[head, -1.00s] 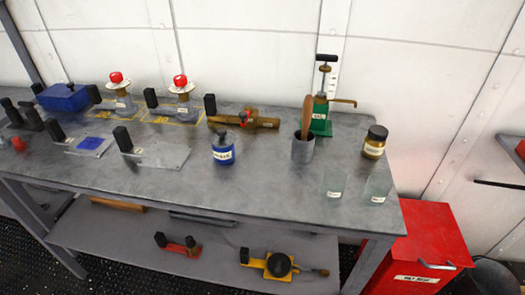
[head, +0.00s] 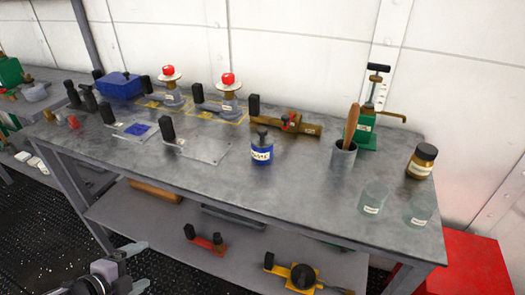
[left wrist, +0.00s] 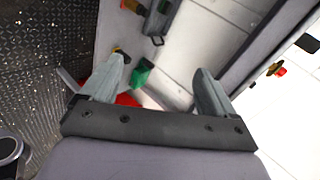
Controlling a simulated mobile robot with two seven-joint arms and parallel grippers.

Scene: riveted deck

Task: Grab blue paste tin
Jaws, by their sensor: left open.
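The blue paste tin (head: 262,152) stands upright on the grey bench top, near the middle of its front half. It is a small blue tin with a white label and a black knob-like top. My left gripper (head: 141,266) is low at the bottom left of the head view, in front of the bench and well apart from the tin. Its two fingers are spread with nothing between them. In the left wrist view the open fingers (left wrist: 162,70) show too; I cannot make out the tin there. My right gripper is not in view.
Behind the tin lies a brown device (head: 298,124). To its right stand a grey cup (head: 343,158), glass jars (head: 373,198) and a brown jar (head: 421,161). The bench's lower shelf (head: 150,225) holds tools. A red bin (head: 475,268) stands at right.

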